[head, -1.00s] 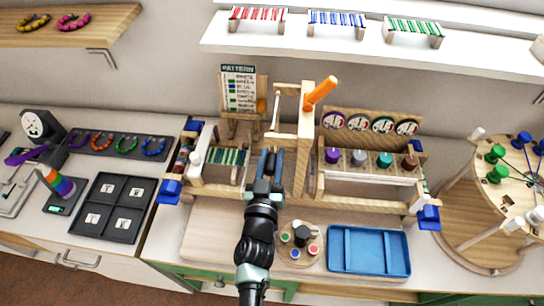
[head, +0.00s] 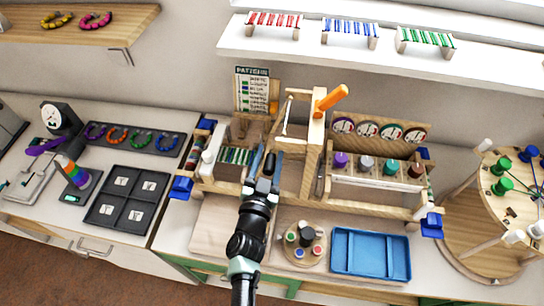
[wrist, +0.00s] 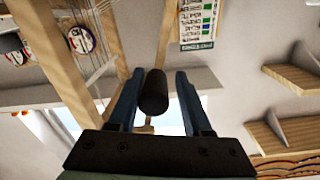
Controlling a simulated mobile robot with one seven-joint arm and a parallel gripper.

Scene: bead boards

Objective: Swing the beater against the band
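My gripper (head: 263,163) is in front of the wooden loom on the bench. In the wrist view its two blue fingers (wrist: 155,100) are apart, with a dark cylinder (wrist: 153,92) between them. Gaps show on both sides of the cylinder, which may be the beater's grip. A wooden frame (head: 290,146) beside the loom's upright post (head: 317,125) may be the beater; my gripper partly covers that area. Green and white striped threads (head: 236,155), perhaps the band, lie on the loom left of my gripper. The wrist view also shows pale threads (wrist: 88,60) at upper left.
An orange handle (head: 332,98) sticks out from the post. Coloured spools (head: 366,163) stand on the loom's right part. A blue tray (head: 370,252) and a round peg holder (head: 303,242) lie in front. A pattern card (head: 252,90) stands behind.

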